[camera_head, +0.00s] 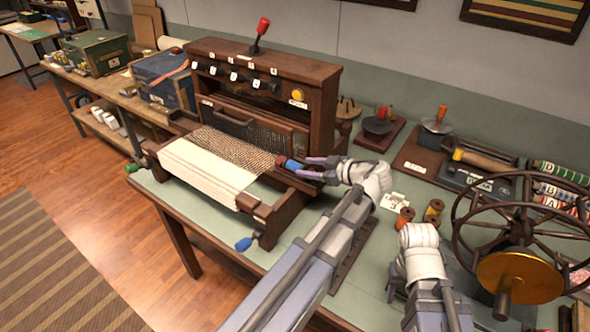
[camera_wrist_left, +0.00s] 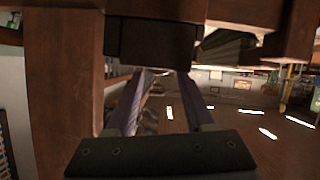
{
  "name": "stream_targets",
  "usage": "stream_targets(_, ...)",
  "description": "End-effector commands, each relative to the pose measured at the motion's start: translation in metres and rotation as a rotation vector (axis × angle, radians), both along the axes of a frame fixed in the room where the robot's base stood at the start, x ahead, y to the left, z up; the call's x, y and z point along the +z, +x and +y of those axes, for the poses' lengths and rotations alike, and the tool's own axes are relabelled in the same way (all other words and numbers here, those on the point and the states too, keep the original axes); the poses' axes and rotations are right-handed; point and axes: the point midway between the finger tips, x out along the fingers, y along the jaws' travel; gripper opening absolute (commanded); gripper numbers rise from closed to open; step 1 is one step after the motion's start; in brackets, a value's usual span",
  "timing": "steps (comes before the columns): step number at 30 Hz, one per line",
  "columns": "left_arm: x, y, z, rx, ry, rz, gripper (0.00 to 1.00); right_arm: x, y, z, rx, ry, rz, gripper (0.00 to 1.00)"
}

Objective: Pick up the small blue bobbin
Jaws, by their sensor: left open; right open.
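A small blue piece (camera_head: 293,164) with a red end, which looks like the blue bobbin, sits at the right end of the wooden loom (camera_head: 268,212), by its frame. My left gripper (camera_head: 308,168) is open, its purple fingers pointing left, with the tips right beside the blue piece. I cannot tell whether they touch it. In the left wrist view the open fingers (camera_wrist_left: 160,90) reach toward a dark block (camera_wrist_left: 150,40) under brown wood; no blue shows there. My right arm is at the lower right in the head view, but its fingers are hidden.
Orange spools (camera_head: 404,217) and a spoked wheel (camera_head: 515,235) stand right of my left arm. A blue box (camera_head: 165,80) is behind at the left. The table's front edge is fairly clear.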

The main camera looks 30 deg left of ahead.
Motion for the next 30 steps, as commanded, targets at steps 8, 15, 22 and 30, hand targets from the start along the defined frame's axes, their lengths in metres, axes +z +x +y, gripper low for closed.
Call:
stream_targets(8, -0.011, 0.005, 0.024, 0.001, 0.000, 0.000, 0.53, -0.011, 0.000, 0.000, 0.000, 0.000, 0.000, 0.50)
stream_targets(15, -0.010, 0.005, 0.024, 0.000, 0.000, 0.000, 0.41, -0.010, 0.000, 0.000, 0.000, 0.000, 0.000, 0.50)
stream_targets(22, -0.010, 0.005, 0.023, 0.000, 0.000, 0.000, 0.15, -0.010, 0.000, 0.000, 0.000, 0.000, 0.000, 0.50)
stream_targets(30, -0.010, 0.005, 0.023, 0.000, -0.001, 0.000, 0.00, -0.010, 0.000, 0.000, 0.000, 0.000, 0.000, 0.50)
